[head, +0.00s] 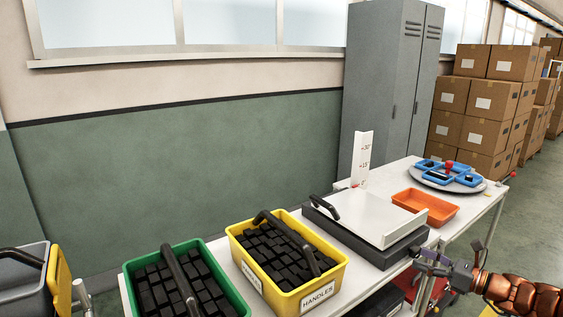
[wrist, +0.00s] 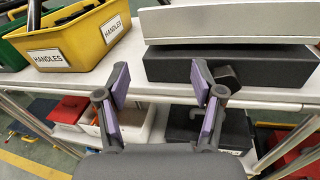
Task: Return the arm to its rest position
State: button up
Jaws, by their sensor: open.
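My gripper (wrist: 160,95) is open and empty, its two purple-padded fingers spread apart in the wrist view. It hovers in front of the table (wrist: 165,82), facing its front edge near the black base of the tilt device (wrist: 190,70). In the head view my gripper (head: 428,262) shows at the lower right, beside the right front corner of that device, with my copper-coloured arm reaching in from the right edge. I cannot tell from these views whether a finger touches the device.
A yellow bin (head: 288,268) labelled HANDLES and a green bin (head: 188,278) hold black pieces. An orange tray (head: 425,205) and a round plate with blue trays (head: 450,175) stand farther right. A lower shelf holds bins, including a white one (wrist: 125,128). A grey locker (head: 385,90) stands behind.

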jog(key=s+a+r+n+g+y, duration=0.1)
jog(key=s+a+r+n+g, duration=0.2)
jog(key=a, duration=0.5)
jog(key=s+a+r+n+g+p, duration=0.1)
jog(key=s+a+r+n+g, duration=0.15)
jog(key=a+n, duration=0.4)
jog(key=s+a+r+n+g+y, duration=0.1)
jog(key=a+r+n+g, duration=0.25)
jog(key=a, duration=0.65)
jog(key=s+a+n+g+h, duration=0.2)
jog(key=s+a+n+g, duration=0.15)
jog(key=s+a, duration=0.4)
jog(key=s+a+f+n+g+h+p, duration=0.1)
jog(key=s+a+n+g+h+p, duration=0.15)
jog(key=s+n+h, duration=0.85)
jog(key=s+d+f, duration=0.1)
jog(key=s+d, duration=0.4)
jog(key=s, duration=0.2)
jog(key=s+d+f+h, duration=0.1)
jog(key=s+d, duration=0.3)
jog(key=s, duration=0.4)
jog(key=shift+d+f+n+p, duration=0.15)
jog(key=shift+d+n+p, duration=0.2)
jog(key=shift+n+p, duration=0.1)
